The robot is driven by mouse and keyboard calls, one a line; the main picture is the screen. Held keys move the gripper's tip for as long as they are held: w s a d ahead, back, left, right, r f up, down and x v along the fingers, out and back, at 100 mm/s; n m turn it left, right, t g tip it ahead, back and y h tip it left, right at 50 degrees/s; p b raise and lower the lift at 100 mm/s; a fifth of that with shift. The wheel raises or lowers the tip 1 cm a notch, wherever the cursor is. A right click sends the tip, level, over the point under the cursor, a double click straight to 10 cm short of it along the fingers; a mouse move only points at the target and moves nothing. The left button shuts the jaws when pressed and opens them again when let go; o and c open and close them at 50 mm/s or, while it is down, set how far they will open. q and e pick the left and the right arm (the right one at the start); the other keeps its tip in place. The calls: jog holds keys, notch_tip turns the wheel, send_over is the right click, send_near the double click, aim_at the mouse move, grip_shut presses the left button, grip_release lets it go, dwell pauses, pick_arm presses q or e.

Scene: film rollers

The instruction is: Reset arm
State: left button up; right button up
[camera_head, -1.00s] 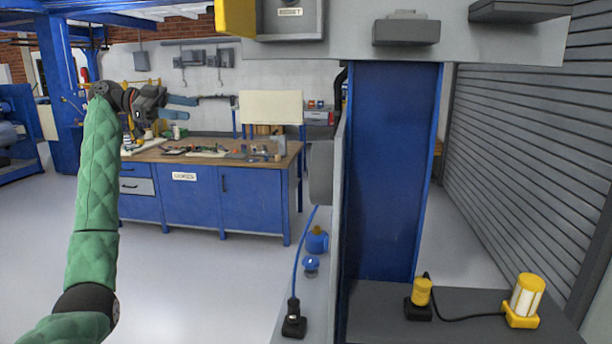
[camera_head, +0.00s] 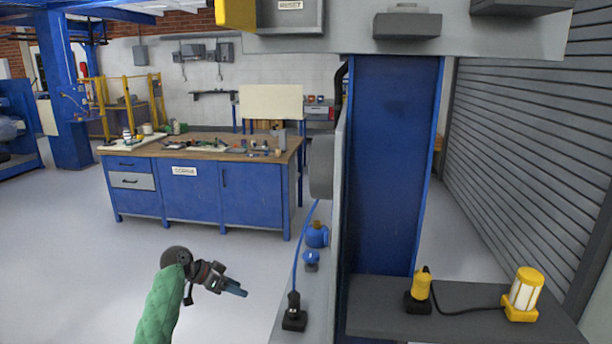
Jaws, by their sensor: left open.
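My left gripper (camera_head: 236,289) is low in the view, left of the grey machine. Its arm (camera_head: 160,308) has a green padded sleeve and comes up from the bottom edge. The gripper's fingers point right and slightly down, and nothing shows between them. It is apart from the machine's ledge. My right gripper is not in the picture.
A machine with a blue panel (camera_head: 393,170) stands ahead on the right. A yellow lamp (camera_head: 524,293) and a yellow plug (camera_head: 421,287) sit on its dark shelf. Blue knobs (camera_head: 316,236) show on its ledge. A blue workbench (camera_head: 195,194) stands behind. The floor between is clear.

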pick_arm(q)
jog(key=s+d+f+n+y, duration=0.2)
jog(key=s+f, duration=1)
jog(key=f, duration=0.2)
jog(key=s+d+f+n+y, duration=0.2)
jog(key=s+f+n+y, duration=0.1)
jog(key=s+f, duration=1)
jog(key=s+f+n+y, duration=0.1)
jog(key=s+f, duration=0.2)
jog(key=s, duration=0.6)
jog(key=s+f+n+g+y, duration=0.1)
jog(key=s+f, duration=0.2)
jog(key=s, duration=0.6)
jog(key=s+d+f+n+y, duration=0.1)
jog(key=s+f, duration=0.3)
jog(key=s, duration=0.5)
jog(key=shift+g+y, duration=0.3)
jog(key=shift+g, duration=0.1)
